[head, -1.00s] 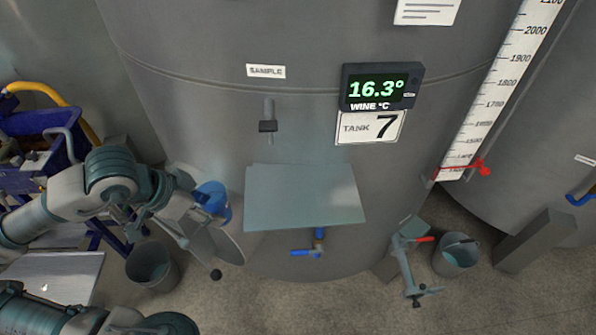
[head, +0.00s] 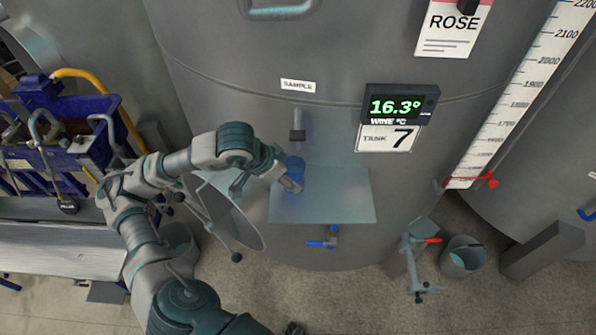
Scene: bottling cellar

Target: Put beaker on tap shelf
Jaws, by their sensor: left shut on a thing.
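The blue beaker (head: 294,168) is in my left gripper (head: 290,182), which is shut on it. The beaker is upright over the left part of the tap shelf (head: 340,196), a flat grey-green plate on the front of tank 7. I cannot tell whether the beaker's base touches the shelf. The sample tap (head: 298,135) is on the tank wall just above and behind the beaker, below the SAMPLE label (head: 298,86). The gripper's fingers hide part of the beaker's lower side.
A blue-handled valve (head: 330,240) sits below the shelf. A round hatch door (head: 232,215) stands open left of the shelf, under my left arm. A thermometer display (head: 400,105) is up to the right. A blue trolley (head: 60,145) is at the left. The shelf's right part is clear.

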